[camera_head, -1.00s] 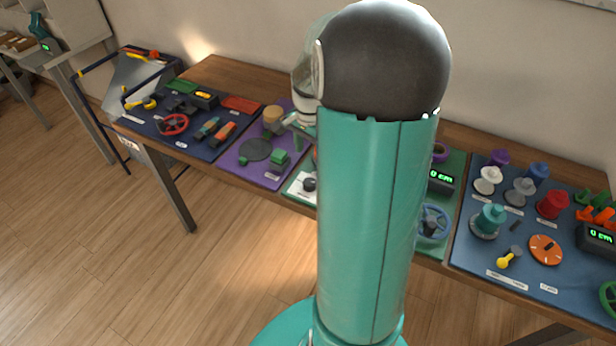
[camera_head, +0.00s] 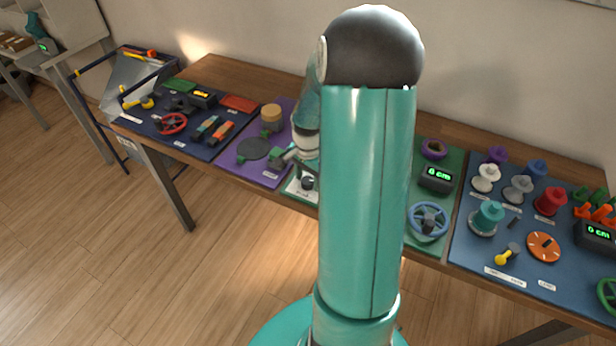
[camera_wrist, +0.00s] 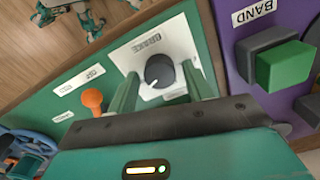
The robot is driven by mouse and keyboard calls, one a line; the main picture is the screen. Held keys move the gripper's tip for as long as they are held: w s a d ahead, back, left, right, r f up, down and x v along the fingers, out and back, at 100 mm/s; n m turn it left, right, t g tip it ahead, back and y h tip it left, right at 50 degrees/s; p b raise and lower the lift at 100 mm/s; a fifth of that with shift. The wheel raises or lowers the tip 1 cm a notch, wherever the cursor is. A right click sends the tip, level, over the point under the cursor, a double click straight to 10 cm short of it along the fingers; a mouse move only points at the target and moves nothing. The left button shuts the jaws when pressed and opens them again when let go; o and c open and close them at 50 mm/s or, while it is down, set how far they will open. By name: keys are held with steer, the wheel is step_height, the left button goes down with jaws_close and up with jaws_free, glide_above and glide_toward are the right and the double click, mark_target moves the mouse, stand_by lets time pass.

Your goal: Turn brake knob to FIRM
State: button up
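The brake knob (camera_wrist: 158,72) is a dark round knob with a white pointer mark. It sits on a white plate (camera_wrist: 180,45) lettered BRAKE on the green panel. In the wrist view the pointer points down and slightly left. My gripper (camera_wrist: 160,69) is open, with one green finger on each side of the knob; I cannot tell whether either touches it. The plate's lower part is partly hidden by the fingers, and I cannot read a FIRM mark. In the head view the knob (camera_head: 308,182) is small, just below the end of my arm.
An orange-topped lever (camera_wrist: 92,100) stands close beside one finger on the green panel. A green block on a grey base (camera_wrist: 284,66) is on the neighbouring purple panel. In the head view, a blue handwheel (camera_head: 428,220) and a display (camera_head: 437,178) are right of my arm.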

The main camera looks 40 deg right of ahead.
steer(key=c, duration=0.8)
steer(key=shift+n, duration=0.3)
steer(key=n, duration=0.9)
steer(key=shift+n, duration=2.1)
